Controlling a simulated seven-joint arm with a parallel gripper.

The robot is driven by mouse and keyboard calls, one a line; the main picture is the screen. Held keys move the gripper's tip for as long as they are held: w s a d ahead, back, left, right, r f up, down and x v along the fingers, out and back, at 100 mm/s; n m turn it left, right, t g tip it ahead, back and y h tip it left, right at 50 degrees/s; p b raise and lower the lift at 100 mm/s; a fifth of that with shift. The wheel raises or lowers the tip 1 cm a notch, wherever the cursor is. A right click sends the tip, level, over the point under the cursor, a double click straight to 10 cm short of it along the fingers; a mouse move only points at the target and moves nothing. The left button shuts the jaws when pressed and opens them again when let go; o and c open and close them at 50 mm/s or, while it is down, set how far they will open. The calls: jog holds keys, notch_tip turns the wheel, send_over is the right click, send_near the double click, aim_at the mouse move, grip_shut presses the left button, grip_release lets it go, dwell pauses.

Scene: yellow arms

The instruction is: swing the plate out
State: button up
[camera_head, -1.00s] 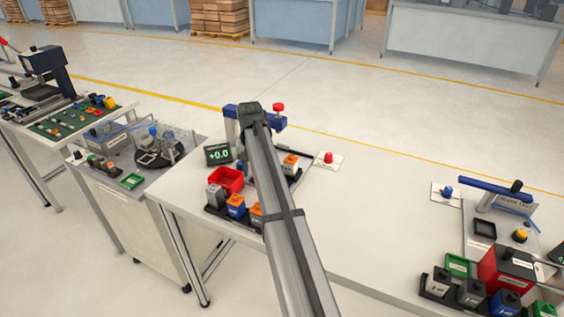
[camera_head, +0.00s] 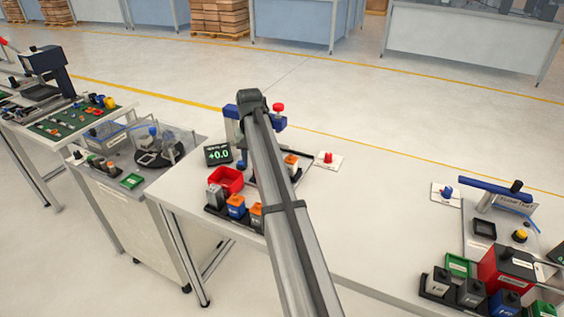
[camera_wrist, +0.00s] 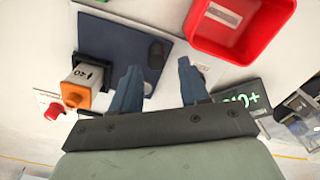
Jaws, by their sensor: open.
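A dark blue plate (camera_wrist: 112,42) with a black knob (camera_wrist: 156,50) on it lies below me in the wrist view. In the head view my arm covers most of this station, so I cannot make out the plate there. My gripper (camera_wrist: 159,66) is open, its two blue-grey fingers apart. In the picture the black knob lies between the fingertips, with no visible contact. How far the fingers are above the plate I cannot tell. A blue fixture with a red knob (camera_head: 278,107) shows behind my arm.
An orange-capped block (camera_wrist: 88,78) stands at the plate's edge. A red bin (camera_head: 226,180), a display reading +0.0 (camera_head: 218,154) and several capped blocks (camera_head: 236,207) stand close by. A red button on a white card (camera_head: 326,158) is right of my arm. The table's middle is clear.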

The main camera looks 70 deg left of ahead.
jog(key=shift+r, duration=1.75)
